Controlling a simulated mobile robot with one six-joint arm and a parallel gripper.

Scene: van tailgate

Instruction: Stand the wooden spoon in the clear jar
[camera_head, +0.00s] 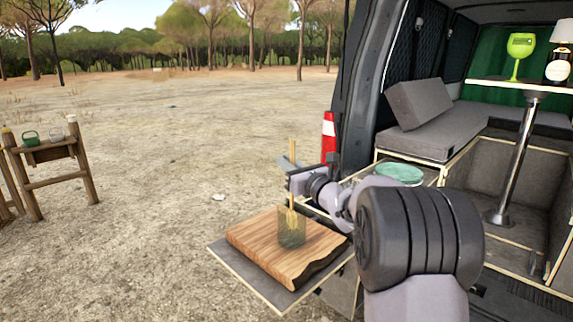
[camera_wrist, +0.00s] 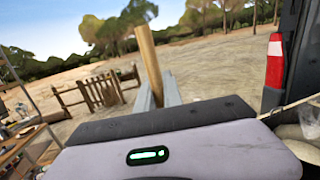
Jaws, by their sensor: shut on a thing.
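The wooden spoon (camera_head: 292,152) is upright in the head view, with its handle rising above my gripper (camera_head: 291,182). My gripper is shut on the handle, which also shows between the two fingers in the wrist view (camera_wrist: 149,58). The clear jar (camera_head: 291,238) stands upright on the wooden cutting board (camera_head: 255,236), directly below my gripper. The spoon's lower end overlaps the jar's mouth and upper part in the head view. I cannot tell whether it touches the jar's wall or bottom. The jar does not show in the wrist view.
The board lies on a grey shelf (camera_head: 228,262) at the van's tailgate. A teal round dish (camera_head: 399,173) is behind my arm. A green goblet (camera_head: 520,50) and a bottle (camera_head: 558,68) stand on the table inside. A wooden stand (camera_head: 52,160) is far left, across open ground.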

